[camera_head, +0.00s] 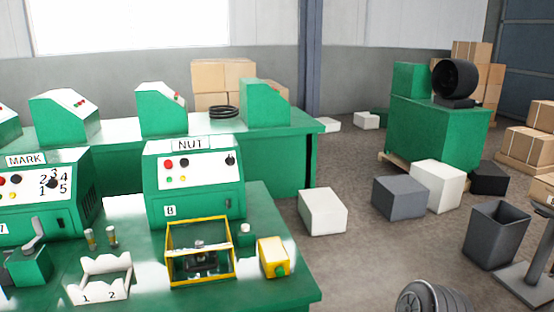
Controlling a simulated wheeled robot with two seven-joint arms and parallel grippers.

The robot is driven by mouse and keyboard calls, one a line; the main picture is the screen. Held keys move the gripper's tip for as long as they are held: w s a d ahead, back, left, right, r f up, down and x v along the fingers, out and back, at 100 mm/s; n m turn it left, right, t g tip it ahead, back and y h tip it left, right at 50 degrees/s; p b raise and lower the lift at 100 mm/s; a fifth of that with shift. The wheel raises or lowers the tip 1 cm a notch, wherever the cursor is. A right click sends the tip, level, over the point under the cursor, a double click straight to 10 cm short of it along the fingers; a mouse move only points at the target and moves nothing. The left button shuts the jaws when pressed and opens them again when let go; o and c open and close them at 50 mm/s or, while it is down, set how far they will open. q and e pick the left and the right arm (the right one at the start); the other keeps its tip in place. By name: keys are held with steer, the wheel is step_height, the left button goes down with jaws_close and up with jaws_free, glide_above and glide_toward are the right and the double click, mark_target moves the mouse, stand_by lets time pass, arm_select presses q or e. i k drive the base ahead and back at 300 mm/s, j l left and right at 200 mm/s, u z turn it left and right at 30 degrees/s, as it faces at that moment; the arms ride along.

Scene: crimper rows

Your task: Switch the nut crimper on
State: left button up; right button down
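The nut crimper (205,200) is a green box with a sloped front, labelled NUT (190,144), on the green front table (285,275). I cannot tell whether the crimper is on. Neither of my grippers is in view.
The MARK machine (72,210) stands left of it. A white holder marked 1 and 2 (103,265), two small cylinders and a yellow box (273,257) are on the table. More green machines (265,105) stand behind. Blocks (323,210) and a grey bin (495,235) are on the floor.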

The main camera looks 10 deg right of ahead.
mark_target(230, 160)
steer(key=i+l+z, duration=0.1)
steer(key=i+l, duration=0.15)
steer(key=l, duration=0.25)
steer(key=i+l+z, duration=0.1)
steer(key=i+l, duration=0.2)
steer(key=l, duration=0.15)
steer(key=i+l+z, duration=0.1)
steer(key=i+l, duration=0.15)
steer(key=l, duration=0.2)
steer(key=i+l, duration=0.3)
steer(key=l+z, duration=0.05)
steer(key=l, duration=0.1)
